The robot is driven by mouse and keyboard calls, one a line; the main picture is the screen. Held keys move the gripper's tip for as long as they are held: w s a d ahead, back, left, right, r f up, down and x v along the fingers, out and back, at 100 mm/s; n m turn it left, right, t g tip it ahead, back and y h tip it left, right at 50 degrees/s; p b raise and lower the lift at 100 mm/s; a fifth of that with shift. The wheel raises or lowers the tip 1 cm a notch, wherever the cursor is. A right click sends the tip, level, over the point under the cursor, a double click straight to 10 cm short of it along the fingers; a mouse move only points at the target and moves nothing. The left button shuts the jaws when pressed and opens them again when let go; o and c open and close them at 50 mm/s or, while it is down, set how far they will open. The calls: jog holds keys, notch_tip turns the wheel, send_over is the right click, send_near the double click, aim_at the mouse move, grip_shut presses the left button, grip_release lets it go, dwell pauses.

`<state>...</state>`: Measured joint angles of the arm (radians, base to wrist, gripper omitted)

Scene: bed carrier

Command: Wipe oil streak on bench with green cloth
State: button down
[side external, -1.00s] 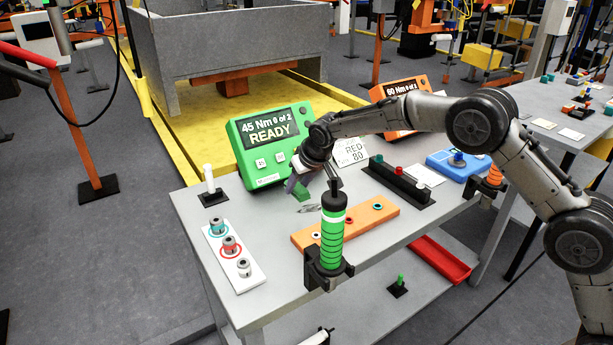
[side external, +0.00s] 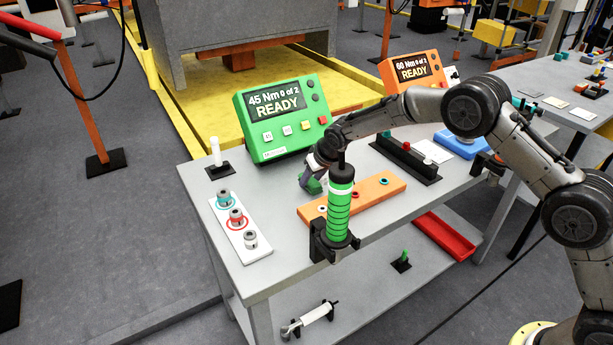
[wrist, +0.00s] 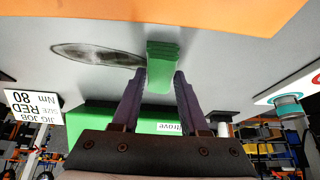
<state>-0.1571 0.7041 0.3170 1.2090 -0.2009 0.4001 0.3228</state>
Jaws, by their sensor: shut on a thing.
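My gripper (wrist: 160,85) is shut on the green cloth (wrist: 162,64), a small folded block between its two fingertips. In the side view my gripper (side external: 312,176) is low over the grey bench, with the green cloth (side external: 314,187) under it behind the green tool. The oil streak (wrist: 92,53) is a dark, long smear on the bench. In the wrist view its right end meets the cloth's left side. I cannot tell whether the cloth touches the bench. The streak is hidden in the side view.
An orange strip (side external: 372,194) with rings lies on the bench (side external: 283,218). The green tool (side external: 340,205) stands upright in a black holder at the front edge. The green READY display (side external: 280,117) stands behind. A white tray (side external: 233,220) with several sockets is at left.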

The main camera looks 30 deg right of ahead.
jog(key=shift+s+d+f, duration=0.1)
jog(key=shift+d, duration=7.35)
jog(key=shift+a, duration=8.45)
notch_tip(320, 180, up, 8)
